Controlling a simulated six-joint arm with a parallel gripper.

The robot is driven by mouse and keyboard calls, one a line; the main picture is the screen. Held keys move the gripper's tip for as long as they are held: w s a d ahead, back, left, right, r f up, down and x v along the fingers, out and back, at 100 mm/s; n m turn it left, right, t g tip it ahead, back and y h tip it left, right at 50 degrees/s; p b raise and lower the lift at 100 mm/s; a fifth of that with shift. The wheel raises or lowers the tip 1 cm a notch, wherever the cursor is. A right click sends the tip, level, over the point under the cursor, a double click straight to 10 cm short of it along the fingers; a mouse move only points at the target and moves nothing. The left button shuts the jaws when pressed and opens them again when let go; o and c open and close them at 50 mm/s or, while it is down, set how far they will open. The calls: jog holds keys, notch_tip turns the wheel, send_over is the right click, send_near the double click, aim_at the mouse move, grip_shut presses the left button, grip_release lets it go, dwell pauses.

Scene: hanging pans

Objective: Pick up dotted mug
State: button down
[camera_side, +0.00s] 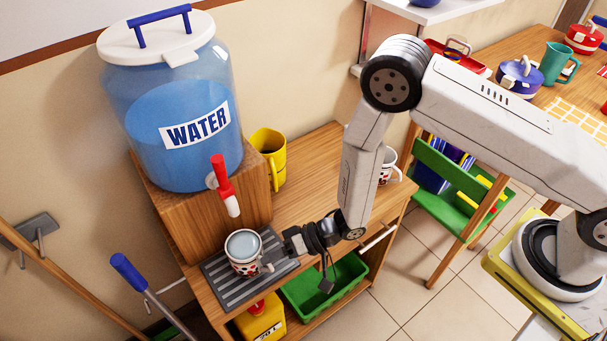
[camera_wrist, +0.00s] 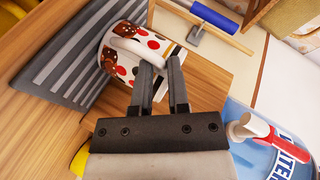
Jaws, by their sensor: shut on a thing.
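The dotted mug (camera_side: 243,254) is white with red and dark spots. In the side view it stands upright over the grey ribbed drip tray (camera_side: 222,286), under the red tap of the water jug; I cannot tell if it touches the tray. Its inside looks pale blue. My gripper (camera_side: 275,257) reaches it from the right, at its handle side. In the wrist view the mug (camera_wrist: 131,58) is at the fingertips, and my gripper (camera_wrist: 164,72) is shut on its handle. The fingers hide part of the handle.
The water jug (camera_side: 172,110) with its red tap (camera_side: 222,180) stands on a wooden block just behind the mug. A yellow mug (camera_side: 268,156) and another white mug (camera_side: 387,166) stand on the cabinet. A green bin (camera_side: 325,285) is below the cabinet top.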

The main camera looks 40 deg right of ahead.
jog(key=shift+r, duration=0.3)
notch_tip(320, 180, up, 9)
dwell(1.5)
jog(key=shift+r, duration=0.25)
jog(key=shift+w+d, duration=0.1)
jog(key=shift+d, duration=0.05)
dwell(0.8)
